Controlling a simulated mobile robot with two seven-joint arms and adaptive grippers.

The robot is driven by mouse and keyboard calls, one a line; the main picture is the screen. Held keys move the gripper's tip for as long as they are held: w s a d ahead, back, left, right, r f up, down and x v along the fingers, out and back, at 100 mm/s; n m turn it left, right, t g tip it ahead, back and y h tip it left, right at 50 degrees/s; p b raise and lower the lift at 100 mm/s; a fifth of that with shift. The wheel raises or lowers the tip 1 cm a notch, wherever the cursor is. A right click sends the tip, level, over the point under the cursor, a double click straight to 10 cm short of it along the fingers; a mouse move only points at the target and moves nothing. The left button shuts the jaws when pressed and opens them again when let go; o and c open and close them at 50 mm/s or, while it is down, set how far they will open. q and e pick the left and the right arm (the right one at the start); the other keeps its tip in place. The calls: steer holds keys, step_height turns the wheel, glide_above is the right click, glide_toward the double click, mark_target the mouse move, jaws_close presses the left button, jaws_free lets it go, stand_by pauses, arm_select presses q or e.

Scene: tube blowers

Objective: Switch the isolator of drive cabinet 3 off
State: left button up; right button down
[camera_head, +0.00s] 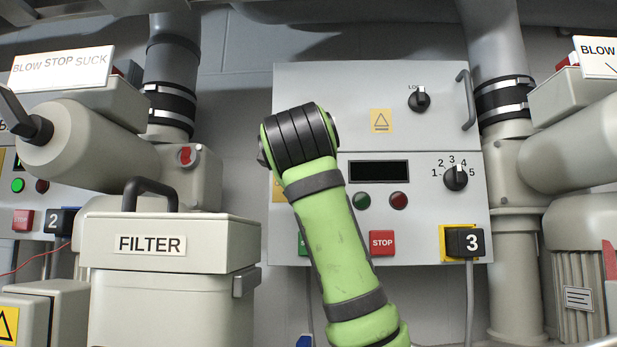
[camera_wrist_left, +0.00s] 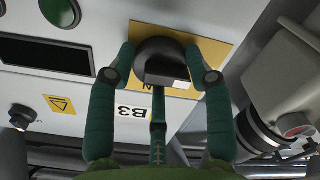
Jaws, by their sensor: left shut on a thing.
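The isolator is a black rotary knob (camera_wrist_left: 160,58) on a yellow plate (camera_wrist_left: 215,52), above a B3 label (camera_wrist_left: 131,112) on the cabinet front in the left wrist view. My left gripper (camera_wrist_left: 166,66) is shut on the knob, one dark green finger on each side. Part of the plate's lettering is covered, so the knob's exact setting cannot be read. Drive cabinet 3 (camera_head: 430,130) is the grey box in the head view. My green forearm (camera_head: 335,225) hides the isolator and gripper there, leaving a yellow edge (camera_head: 278,188). My right gripper is not in view.
Cabinet 3 also carries a selector knob (camera_head: 456,178), a LOC knob (camera_head: 419,99), a red STOP button (camera_head: 382,243) and a side handle (camera_head: 466,100). A FILTER housing (camera_head: 150,244) stands front left. Pipes and blowers flank the cabinet.

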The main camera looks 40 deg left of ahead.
arm_select(q)
steer(key=shift+w+f+n, duration=0.2)
steer(key=shift+f+n, duration=0.25)
steer(key=shift+n, duration=0.05)
steer(key=shift+d, duration=0.1)
steer(key=o, duration=1.1)
steer(key=shift+o, duration=0.2)
steer(key=shift+w+r, duration=0.1)
steer(key=shift+w, duration=0.05)
steer(key=v, duration=1.2)
steer(key=shift+d, duration=0.1)
